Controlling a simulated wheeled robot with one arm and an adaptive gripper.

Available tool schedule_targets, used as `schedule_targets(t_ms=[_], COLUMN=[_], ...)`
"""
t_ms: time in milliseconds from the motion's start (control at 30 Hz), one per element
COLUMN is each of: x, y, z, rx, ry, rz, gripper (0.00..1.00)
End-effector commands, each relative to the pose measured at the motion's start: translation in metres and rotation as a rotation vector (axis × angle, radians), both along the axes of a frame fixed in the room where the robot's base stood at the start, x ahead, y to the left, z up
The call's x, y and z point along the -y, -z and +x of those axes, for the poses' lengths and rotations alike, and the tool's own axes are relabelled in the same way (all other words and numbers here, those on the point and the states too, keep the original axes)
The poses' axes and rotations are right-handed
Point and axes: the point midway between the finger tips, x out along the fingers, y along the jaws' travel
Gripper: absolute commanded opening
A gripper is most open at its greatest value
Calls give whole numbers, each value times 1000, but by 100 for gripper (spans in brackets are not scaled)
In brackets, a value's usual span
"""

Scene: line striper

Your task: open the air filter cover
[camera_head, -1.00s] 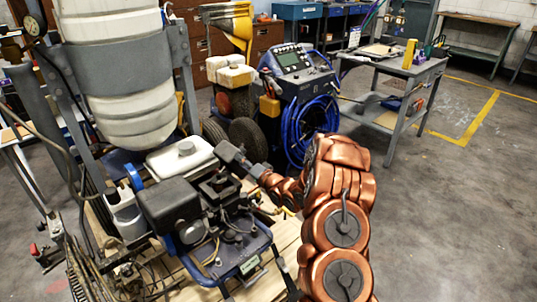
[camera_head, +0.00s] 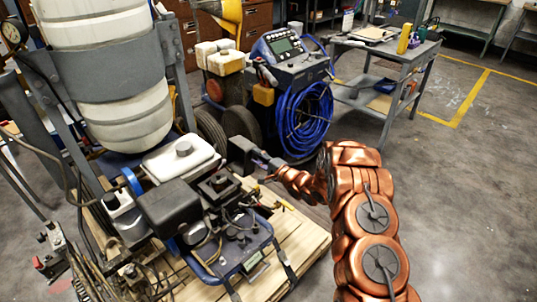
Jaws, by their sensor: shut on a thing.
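The small engine (camera_head: 232,222) sits low on the wooden pallet, with a large black box (camera_head: 170,208) on its left side. A small black housing with a round knob on top (camera_head: 220,183) stands to the right of that box. My gripper (camera_head: 255,157) is above and behind this housing, reaching in from the right. It is shut on a dark block, which looks like the air filter cover (camera_head: 240,154). The block appears apart from the housing. The fingertips are small and dark here, so the exact grip is hard to see.
A white tank (camera_head: 180,160) is just left of my gripper. A blue hose coil (camera_head: 308,120) on a wheeled machine stands close behind it. A grey work table (camera_head: 390,75) is farther right. The floor at right is clear.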

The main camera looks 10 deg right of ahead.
Motion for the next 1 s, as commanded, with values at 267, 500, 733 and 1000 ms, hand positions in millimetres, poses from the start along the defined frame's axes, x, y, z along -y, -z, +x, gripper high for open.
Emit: schedule_targets(t_ms=[267,500,733,1000], x=[-8,-7,-5,-3], y=[-1,-1,0,0], z=[0,0,0,0], rx=[-4,-3,-5,-6], ry=[-13,-12,-8,-6], rz=[11,10,10,10], gripper=[0,39,60,60])
